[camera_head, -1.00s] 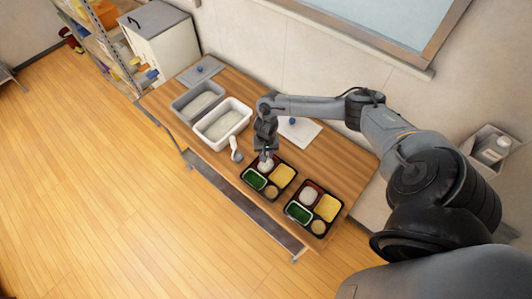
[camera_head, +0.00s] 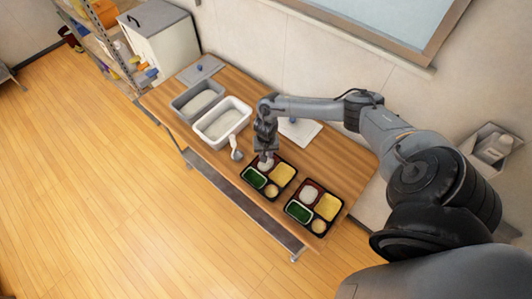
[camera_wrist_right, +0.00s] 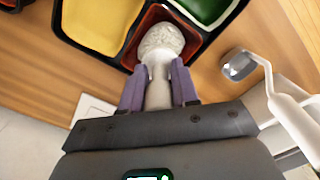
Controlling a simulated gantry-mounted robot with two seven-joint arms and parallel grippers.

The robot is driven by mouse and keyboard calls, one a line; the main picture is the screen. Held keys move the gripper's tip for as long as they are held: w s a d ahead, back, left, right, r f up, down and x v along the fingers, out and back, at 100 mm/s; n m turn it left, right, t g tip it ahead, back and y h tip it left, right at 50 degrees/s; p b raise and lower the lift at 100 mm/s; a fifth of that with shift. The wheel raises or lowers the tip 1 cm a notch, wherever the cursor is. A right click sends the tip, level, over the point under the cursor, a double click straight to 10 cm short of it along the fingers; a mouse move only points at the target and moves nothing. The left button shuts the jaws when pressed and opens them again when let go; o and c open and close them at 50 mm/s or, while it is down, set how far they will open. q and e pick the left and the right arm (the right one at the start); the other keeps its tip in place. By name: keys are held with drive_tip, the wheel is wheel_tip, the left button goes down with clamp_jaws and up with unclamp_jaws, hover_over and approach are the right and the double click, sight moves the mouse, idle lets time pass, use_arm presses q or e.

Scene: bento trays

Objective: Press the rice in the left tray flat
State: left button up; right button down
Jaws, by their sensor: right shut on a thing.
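The left tray (camera_head: 285,164) is black, with green, yellow and tan food and a red compartment at its upper left. My right gripper (camera_head: 266,157) is over that compartment and partly hides it. In the right wrist view, the purple fingers of my right gripper (camera_wrist_right: 158,82) are shut on a pale tool (camera_wrist_right: 157,94). The tool points at the rice (camera_wrist_right: 161,42), a rounded whitish mound in the red compartment (camera_wrist_right: 143,18). The tool's far end meets the rice in the picture; I cannot tell how firmly they touch. My left gripper is not in view.
A second filled tray (camera_head: 325,189) stands to the lower right. A white tub (camera_head: 247,111) and a grey tub (camera_head: 174,104) stand to the left. A pale ladle (camera_head: 236,148) lies between the white tub and the left tray. A white board (camera_head: 308,131) lies behind.

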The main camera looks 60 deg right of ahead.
drive_tip(key=shift+f, duration=0.6)
drive_tip(key=shift+f+b, duration=0.65)
drive_tip(key=shift+f, duration=0.2)
drive_tip(key=shift+f, duration=0.35)
idle(0.9)
drive_tip(key=shift+f, duration=0.1)
idle(0.6)
drive_tip(key=shift+f+p, duration=0.1)
drive_tip(key=shift+p, duration=0.25)
drive_tip(key=shift+d, duration=0.1)
drive_tip(key=shift+s+f, duration=0.1)
idle(0.8)
